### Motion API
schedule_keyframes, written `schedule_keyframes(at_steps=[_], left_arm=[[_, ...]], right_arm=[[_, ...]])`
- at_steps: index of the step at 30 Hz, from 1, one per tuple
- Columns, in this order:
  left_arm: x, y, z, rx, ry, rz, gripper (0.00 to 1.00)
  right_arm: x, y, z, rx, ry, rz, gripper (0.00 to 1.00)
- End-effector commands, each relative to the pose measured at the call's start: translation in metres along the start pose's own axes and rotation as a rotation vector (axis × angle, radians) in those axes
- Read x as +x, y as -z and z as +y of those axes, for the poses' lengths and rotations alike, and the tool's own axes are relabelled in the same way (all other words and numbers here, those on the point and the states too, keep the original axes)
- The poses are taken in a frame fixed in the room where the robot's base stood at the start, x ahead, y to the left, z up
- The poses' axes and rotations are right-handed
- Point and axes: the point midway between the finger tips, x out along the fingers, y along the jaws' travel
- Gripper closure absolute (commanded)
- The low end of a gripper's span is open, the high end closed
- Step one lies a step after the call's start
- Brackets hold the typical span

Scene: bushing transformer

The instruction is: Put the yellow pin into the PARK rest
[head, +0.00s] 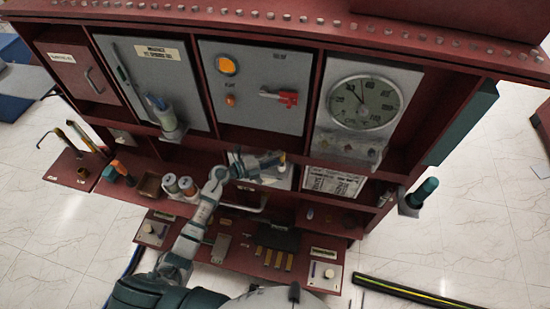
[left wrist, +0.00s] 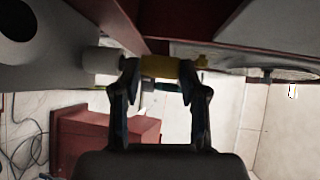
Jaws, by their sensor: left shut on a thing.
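My left gripper (head: 278,161) is shut on the yellow pin (left wrist: 160,66) in front of the middle of the red cabinet. In the left wrist view the pin lies crosswise between the two fingertips (left wrist: 160,80). A white cylindrical piece (left wrist: 101,60) lies in line with the pin's left end; I cannot tell whether it is part of the pin. In the head view only a small yellow bit (head: 282,158) shows at the fingertips. I cannot read any PARK label, so I cannot tell which holder is the PARK rest. My right gripper is not in view.
The cabinet has a round gauge (head: 363,103), a red handle (head: 280,96) and a grey door (head: 153,80). Small white plates (head: 153,232) (head: 322,276) sit on the lower shelf. White rolls (head: 179,186) stand left of my arm. A green-topped tool (head: 423,191) stands at the right.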

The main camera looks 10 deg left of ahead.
Motion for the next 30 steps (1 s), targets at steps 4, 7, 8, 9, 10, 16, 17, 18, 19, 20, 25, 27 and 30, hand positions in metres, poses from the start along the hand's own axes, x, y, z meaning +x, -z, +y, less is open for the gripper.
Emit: schedule_keyframes(at_steps=[4,7,8,9,10,16,17,18,19,20,25,27,30], left_arm=[[0.001,0.000,0.005,0.000,-0.001,0.000,0.96],[0.001,0.000,0.007,0.000,-0.001,0.000,0.96],[0.001,0.000,0.007,0.000,-0.001,0.000,0.52],[0.001,0.000,0.006,0.000,0.000,0.000,0.42],[0.001,0.000,0.006,0.000,0.000,0.000,0.34],[0.001,0.000,0.007,0.000,-0.002,0.000,0.27],[0.001,0.000,0.007,0.000,-0.002,0.000,0.27],[0.001,0.000,0.007,0.000,-0.002,0.000,0.27],[0.001,0.000,0.007,0.000,-0.002,0.000,0.27],[0.001,0.000,0.007,0.000,-0.002,0.000,0.27],[0.001,0.000,0.007,0.000,-0.002,0.000,0.27],[-0.002,0.000,0.007,0.000,-0.002,-0.001,0.27],[-0.013,-0.001,0.008,0.001,-0.004,-0.002,0.27]], right_arm=[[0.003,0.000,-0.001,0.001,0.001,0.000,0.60],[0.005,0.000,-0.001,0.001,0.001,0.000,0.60],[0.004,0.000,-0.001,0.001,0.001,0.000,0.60],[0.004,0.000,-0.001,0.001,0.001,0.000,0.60],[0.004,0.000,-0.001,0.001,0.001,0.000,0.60],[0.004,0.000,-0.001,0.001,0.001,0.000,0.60],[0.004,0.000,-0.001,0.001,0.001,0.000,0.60],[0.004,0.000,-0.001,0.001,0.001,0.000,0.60],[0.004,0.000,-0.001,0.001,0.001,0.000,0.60],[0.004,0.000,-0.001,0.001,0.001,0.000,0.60],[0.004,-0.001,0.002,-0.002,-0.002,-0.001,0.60],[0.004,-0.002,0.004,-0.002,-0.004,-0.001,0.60],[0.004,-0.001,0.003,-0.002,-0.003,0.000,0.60]])
